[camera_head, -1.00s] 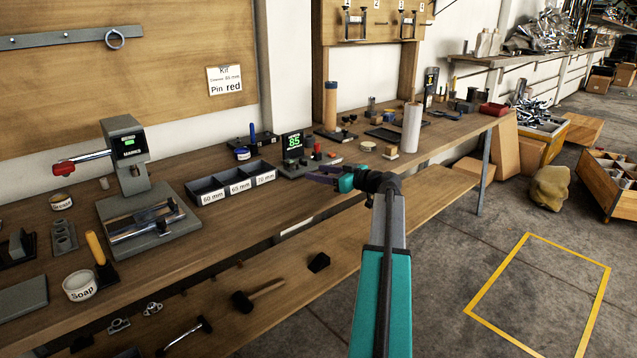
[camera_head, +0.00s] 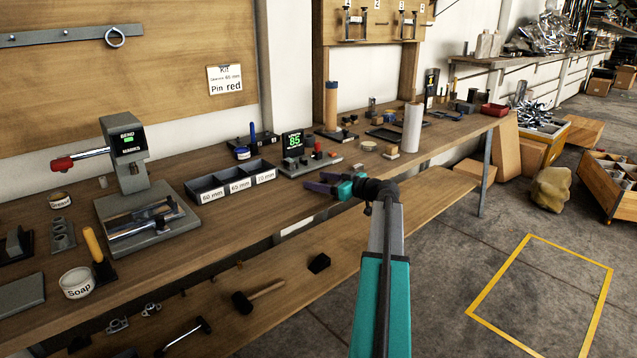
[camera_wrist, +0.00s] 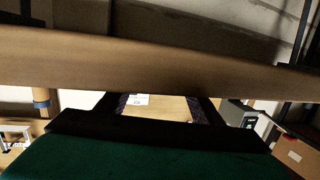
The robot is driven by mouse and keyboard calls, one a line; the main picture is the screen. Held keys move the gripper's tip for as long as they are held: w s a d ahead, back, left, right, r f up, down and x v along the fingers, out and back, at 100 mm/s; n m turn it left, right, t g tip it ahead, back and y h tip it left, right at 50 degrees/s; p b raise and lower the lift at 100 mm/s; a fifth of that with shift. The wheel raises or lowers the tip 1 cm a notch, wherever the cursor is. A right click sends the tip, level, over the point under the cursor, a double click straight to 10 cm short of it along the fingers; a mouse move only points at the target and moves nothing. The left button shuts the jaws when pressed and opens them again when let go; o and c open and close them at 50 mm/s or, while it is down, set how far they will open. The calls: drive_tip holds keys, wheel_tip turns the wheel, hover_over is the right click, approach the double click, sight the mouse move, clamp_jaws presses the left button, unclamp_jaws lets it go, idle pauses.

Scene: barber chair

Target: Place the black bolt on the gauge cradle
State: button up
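The length gauge (camera_head: 292,143) stands on the bench with a green "85" on its display. Its grey base (camera_head: 292,172), with the cradle area, carries small dark parts and a red piece. I cannot make out a black bolt for certain; small dark shapes on the gauge are too small to identify. My gripper (camera_head: 314,182) is in front of and slightly right of the gauge, near the bench's front edge. Its purple fingers are apart with nothing seen between them. In the wrist view the dark fingers (camera_wrist: 160,105) also stand apart, with only background between.
A three-compartment bin (camera_head: 232,180) marked 60, 65 and 70 mm stands left of the gauge. A bending press (camera_head: 130,150) with a red handle is farther left. A white cylinder (camera_head: 413,128) stands right. A lower shelf (camera_head: 330,250) holds a mallet (camera_head: 258,297).

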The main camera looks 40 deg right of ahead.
drive_tip(key=shift+o, duration=0.2)
drive_tip(key=shift+r+p, duration=0.15)
drive_tip(key=shift+p, duration=0.8)
drive_tip(key=v, duration=1.3)
drive_tip(key=shift+s, duration=0.45)
drive_tip(key=shift+c, duration=0.3)
